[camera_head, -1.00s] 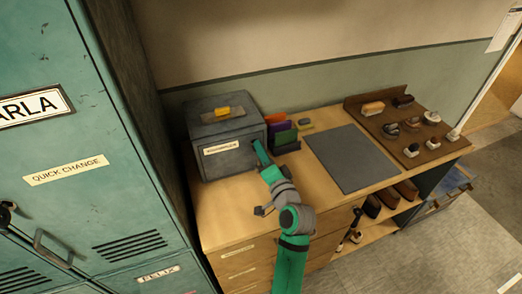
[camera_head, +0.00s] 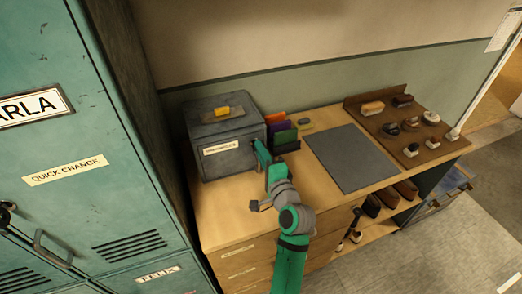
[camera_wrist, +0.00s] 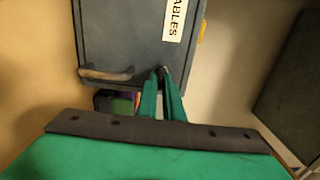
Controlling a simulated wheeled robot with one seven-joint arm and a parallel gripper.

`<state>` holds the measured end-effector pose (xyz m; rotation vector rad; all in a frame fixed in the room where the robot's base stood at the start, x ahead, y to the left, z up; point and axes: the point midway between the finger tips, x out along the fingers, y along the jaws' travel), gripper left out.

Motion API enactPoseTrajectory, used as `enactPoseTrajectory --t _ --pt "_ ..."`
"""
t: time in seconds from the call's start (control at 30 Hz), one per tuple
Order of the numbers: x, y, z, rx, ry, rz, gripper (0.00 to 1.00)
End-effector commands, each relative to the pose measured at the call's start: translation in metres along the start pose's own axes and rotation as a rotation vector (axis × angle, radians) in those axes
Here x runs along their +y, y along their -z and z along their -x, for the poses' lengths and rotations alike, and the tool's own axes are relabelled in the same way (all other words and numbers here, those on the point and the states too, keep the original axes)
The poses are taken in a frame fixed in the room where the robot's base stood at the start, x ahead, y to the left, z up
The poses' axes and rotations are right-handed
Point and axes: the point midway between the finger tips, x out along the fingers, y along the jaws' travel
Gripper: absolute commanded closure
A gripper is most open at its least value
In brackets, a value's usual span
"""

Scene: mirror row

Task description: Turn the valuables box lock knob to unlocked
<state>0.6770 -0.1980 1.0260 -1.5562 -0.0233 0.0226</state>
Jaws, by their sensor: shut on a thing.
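The valuables box (camera_head: 222,140) is a dark grey box with a white label on its front, standing at the left end of the wooden counter. In the wrist view its front (camera_wrist: 125,40) appears turned on its side, with a bar handle (camera_wrist: 106,73) near the gripper. My gripper (camera_head: 260,152) is at the right part of the box front in the head view. In the wrist view the green fingers (camera_wrist: 162,76) are closed together on the small lock knob (camera_wrist: 163,71) at the box's edge. The fingers mostly hide the knob, so its angle cannot be told.
Coloured upright folders (camera_head: 282,133) stand just right of the box. A yellow item (camera_head: 222,111) lies on top of the box. A dark mat (camera_head: 350,157) and a brown board (camera_head: 405,125) with brushes are farther right. Teal lockers (camera_head: 70,170) stand at left.

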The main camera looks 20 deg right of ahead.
Motion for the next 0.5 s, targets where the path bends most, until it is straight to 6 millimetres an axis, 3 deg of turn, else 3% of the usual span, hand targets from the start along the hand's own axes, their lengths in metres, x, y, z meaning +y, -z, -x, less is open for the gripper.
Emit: enactPoseTrajectory --t 0.23,0.33,0.5 --pt "0.0017 0.0006 0.0006 -0.001 -0.004 -0.003 1.00" --pt "0.0015 0.0009 0.0006 -0.001 -0.003 -0.003 0.74" --pt "0.0010 0.0006 0.0005 -0.001 -0.002 -0.002 0.74"
